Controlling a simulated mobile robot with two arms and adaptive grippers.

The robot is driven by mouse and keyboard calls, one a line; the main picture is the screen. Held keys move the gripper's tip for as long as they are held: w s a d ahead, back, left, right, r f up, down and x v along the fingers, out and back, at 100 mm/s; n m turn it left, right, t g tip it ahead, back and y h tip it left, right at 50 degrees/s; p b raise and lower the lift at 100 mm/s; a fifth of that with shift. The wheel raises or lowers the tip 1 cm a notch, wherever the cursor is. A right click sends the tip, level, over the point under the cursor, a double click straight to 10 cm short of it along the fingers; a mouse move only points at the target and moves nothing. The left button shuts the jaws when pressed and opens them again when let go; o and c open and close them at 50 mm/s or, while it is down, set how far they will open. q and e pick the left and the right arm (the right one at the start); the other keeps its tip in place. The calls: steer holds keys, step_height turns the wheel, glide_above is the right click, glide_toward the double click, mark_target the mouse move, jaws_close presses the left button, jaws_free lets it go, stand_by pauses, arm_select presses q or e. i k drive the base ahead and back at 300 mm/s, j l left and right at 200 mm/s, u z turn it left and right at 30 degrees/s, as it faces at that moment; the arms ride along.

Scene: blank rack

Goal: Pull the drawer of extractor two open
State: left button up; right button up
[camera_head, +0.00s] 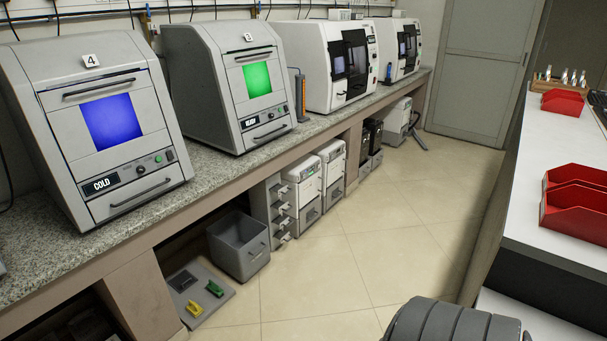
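Two white cabinet units with grey lower fronts stand on the floor under the counter, a nearer one (306,183) and a farther one (333,166). They may be the extractors, but I cannot read a number on either, so I cannot tell which is extractor two. Their lower grey fronts look flush, with no drawer seen standing out. Neither gripper shows in the camera_head view.
A speckled counter (50,258) carries machine 4 (70,180), machine 3 (215,60) and white machines beyond. A grey bin (238,246) and a floor plate (228,300) lie below. A white table (560,140) with red trays (575,222) stands right. Tiled floor between is clear.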

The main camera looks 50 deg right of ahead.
mark_target(334, 192)
steer(key=i+l+z, duration=0.15)
steer(key=i+z, duration=1.15)
steer(key=i+l+z, duration=0.15)
steer(key=i+z, duration=0.55)
steer(key=z, duration=0.15)
